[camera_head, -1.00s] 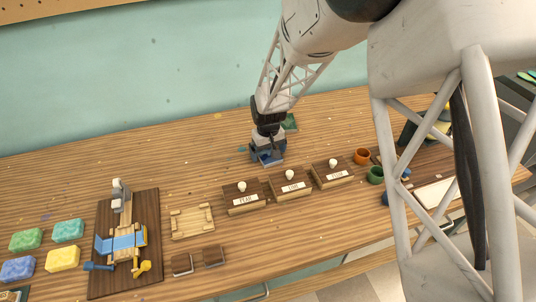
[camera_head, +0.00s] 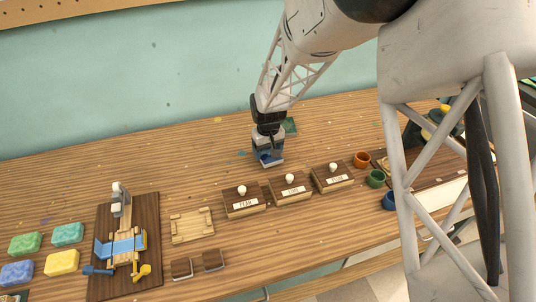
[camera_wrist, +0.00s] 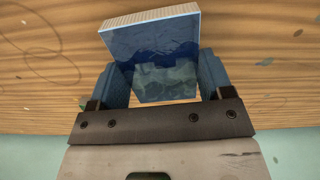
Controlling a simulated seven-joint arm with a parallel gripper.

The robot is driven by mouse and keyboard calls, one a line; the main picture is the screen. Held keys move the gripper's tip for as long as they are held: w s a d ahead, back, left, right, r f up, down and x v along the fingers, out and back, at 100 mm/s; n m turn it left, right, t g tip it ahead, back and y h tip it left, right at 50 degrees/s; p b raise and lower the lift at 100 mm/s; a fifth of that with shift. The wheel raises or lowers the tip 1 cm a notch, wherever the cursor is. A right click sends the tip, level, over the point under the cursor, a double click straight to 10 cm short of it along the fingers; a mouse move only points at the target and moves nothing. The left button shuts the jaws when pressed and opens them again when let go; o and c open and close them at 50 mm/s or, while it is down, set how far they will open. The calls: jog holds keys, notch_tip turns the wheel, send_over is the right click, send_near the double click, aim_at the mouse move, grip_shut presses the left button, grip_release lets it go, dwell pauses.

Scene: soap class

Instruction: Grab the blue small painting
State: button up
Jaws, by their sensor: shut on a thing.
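The small blue painting (camera_wrist: 152,58) is a thick little canvas with blue and grey-green bands and pale edges. In the wrist view it sits between the two blue fingers of my gripper (camera_wrist: 165,82), which is shut on it. In the head view my gripper (camera_head: 268,160) is low over the back middle of the table, with a bit of the painting (camera_head: 268,157) showing between the fingers. I cannot tell whether the painting touches the table.
A green piece (camera_head: 290,126) lies just behind my gripper. Three labelled wooden boxes with white knobs (camera_head: 292,190) stand in front. Orange (camera_head: 361,159) and green (camera_head: 376,178) cups are at right. A wooden tray (camera_head: 192,225), a dark board (camera_head: 150,205) and soap blocks (camera_head: 62,262) are at left.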

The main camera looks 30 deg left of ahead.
aim_at(268, 152)
notch_tip(268, 152, up, 8)
dwell(0.5)
